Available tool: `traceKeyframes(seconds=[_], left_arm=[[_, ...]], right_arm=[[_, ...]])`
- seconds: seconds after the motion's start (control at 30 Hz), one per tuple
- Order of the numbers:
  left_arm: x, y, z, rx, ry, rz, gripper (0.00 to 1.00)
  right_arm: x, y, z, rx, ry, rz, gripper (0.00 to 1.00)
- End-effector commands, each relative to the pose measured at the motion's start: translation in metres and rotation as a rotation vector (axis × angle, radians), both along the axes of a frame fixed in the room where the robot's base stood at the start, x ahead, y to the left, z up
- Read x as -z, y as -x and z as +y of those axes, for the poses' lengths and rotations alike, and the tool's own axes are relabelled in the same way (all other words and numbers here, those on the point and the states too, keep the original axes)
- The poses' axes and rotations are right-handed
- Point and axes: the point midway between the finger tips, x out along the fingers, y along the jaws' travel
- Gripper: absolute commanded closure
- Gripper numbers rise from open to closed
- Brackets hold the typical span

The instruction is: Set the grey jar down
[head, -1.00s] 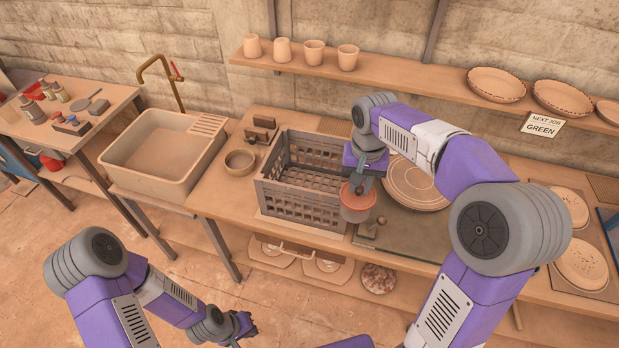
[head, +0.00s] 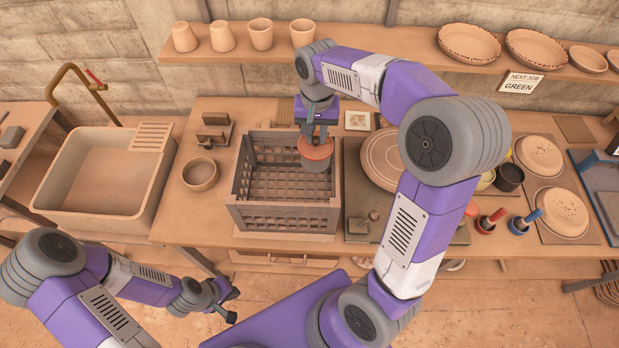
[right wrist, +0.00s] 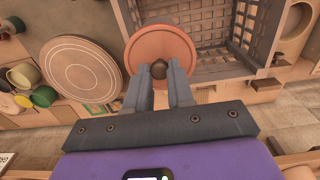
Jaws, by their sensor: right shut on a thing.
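The grey jar (head: 316,166) has a reddish-brown lid (head: 315,149) with a dark knob. My right gripper (head: 318,133) is above it, shut on the knob; in the right wrist view both fingers flank the knob (right wrist: 158,69) on the round lid (right wrist: 160,43). The jar hangs upright at the right side of the grey crate (head: 285,218), overlapping its right wall in the head view. Its base is hidden or too unclear to tell its height. My left gripper (head: 230,306) is low, in front of the bench; its fingers are too small to read.
A bowl (head: 200,174) stands left of the crate, beside the sink (head: 105,178). A round board (head: 384,160) and a dark mat (head: 360,226) lie to its right. Stamps with red (head: 489,221) and blue handles (head: 526,222) stand further right. The crate's visible floor is empty.

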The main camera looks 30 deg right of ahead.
Motion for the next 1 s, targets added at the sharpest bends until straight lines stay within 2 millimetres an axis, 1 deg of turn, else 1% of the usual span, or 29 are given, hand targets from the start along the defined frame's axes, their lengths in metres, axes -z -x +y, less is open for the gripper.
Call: traceKeyframes(seconds=[0.03,0.1,0.4,0.5,0.6,0.77,1.0], left_arm=[[0.002,0.000,0.000,0.000,0.000,-0.001,1.00],[0.004,0.000,0.000,0.000,0.000,-0.001,1.00],[0.010,-0.001,0.000,0.000,0.000,-0.001,1.00],[0.012,-0.001,0.000,0.000,0.000,-0.001,1.00],[0.012,-0.001,0.000,0.000,0.000,-0.001,1.00],[0.013,-0.001,0.000,0.000,0.000,-0.001,1.00],[0.015,-0.001,0.000,0.000,0.000,-0.001,1.00]], right_arm=[[0.016,0.001,0.000,0.000,0.000,0.007,1.00],[0.035,0.001,0.000,-0.001,0.001,0.006,1.00],[0.116,0.001,0.000,0.000,0.000,0.007,1.00],[0.139,0.001,0.000,0.001,0.000,0.006,1.00],[0.155,0.000,0.000,0.000,-0.001,0.003,1.00],[0.167,0.000,0.000,0.000,0.000,0.001,1.00],[0.201,0.000,0.000,0.000,0.000,0.002,1.00]])
